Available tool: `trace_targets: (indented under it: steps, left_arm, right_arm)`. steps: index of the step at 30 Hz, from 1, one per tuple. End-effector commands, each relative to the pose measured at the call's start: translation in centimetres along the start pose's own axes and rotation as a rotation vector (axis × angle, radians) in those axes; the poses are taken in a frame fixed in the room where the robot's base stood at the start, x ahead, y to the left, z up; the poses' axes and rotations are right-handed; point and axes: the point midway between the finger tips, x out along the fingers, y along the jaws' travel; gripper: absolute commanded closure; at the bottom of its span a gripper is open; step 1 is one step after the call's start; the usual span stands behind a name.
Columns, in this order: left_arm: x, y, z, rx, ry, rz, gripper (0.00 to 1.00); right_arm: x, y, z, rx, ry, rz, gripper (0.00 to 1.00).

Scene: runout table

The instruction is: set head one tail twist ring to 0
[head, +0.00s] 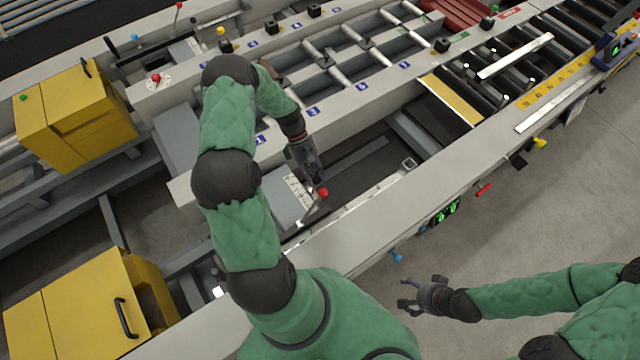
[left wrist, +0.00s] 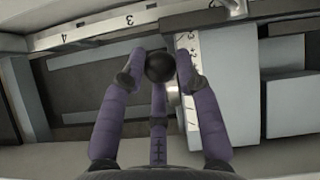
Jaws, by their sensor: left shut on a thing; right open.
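My left gripper (head: 312,178) reaches down beside a grey block with a white marked scale (head: 299,190). A red ball knob (head: 323,192) shows at its fingertips in the head view. In the left wrist view the fingers of my left gripper (left wrist: 158,72) close around a dark-looking ball knob (left wrist: 160,67), beside a white scale strip (left wrist: 189,80) with a "+2" mark. I cannot read the setting, and the ring itself is not clearly visible. My right gripper (head: 424,297) is open and empty over the floor, in front of the table.
The table's light front rail (head: 360,225) carries small coloured knobs and green displays (head: 446,211) on its outer side. Yellow cabinets (head: 75,115) stand at the left. Rollers (head: 490,80) run at the right.

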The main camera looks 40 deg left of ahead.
Motion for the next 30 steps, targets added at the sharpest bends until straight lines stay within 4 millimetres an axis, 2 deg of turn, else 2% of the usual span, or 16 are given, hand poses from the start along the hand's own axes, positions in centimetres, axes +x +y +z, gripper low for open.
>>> trace_targets:
  steps: [1, 4, 15, 16, 18, 30]
  left_arm:
    - [-0.8, 0.5, -1.4, -0.001, 0.012, 0.009, 1.0]
    - [-1.7, 0.7, -2.5, 0.0, 0.013, 0.007, 1.0]
    - [-2.1, 0.8, -3.1, 0.001, 0.015, 0.006, 1.0]
    - [-2.1, 0.8, -3.1, 0.001, 0.015, 0.006, 0.67]
    - [-2.1, 0.8, -3.0, 0.001, 0.014, 0.006, 0.47]
    - [-2.6, 0.9, -2.9, 0.002, 0.014, 0.007, 0.46]
  right_arm:
    - [0.5, 0.2, 0.0, 0.0, 0.0, 0.0, 0.21]
    - [0.8, 0.3, 0.0, 0.0, 0.0, 0.0, 0.21]
    - [0.8, 0.3, 0.0, 0.0, 0.0, 0.0, 0.21]
    - [0.8, 0.3, 0.0, 0.0, 0.0, 0.0, 0.21]
    - [0.8, 0.3, 0.0, 0.0, 0.0, 0.0, 0.21]
    - [0.8, 0.3, 0.0, 0.0, 0.0, 0.0, 0.21]
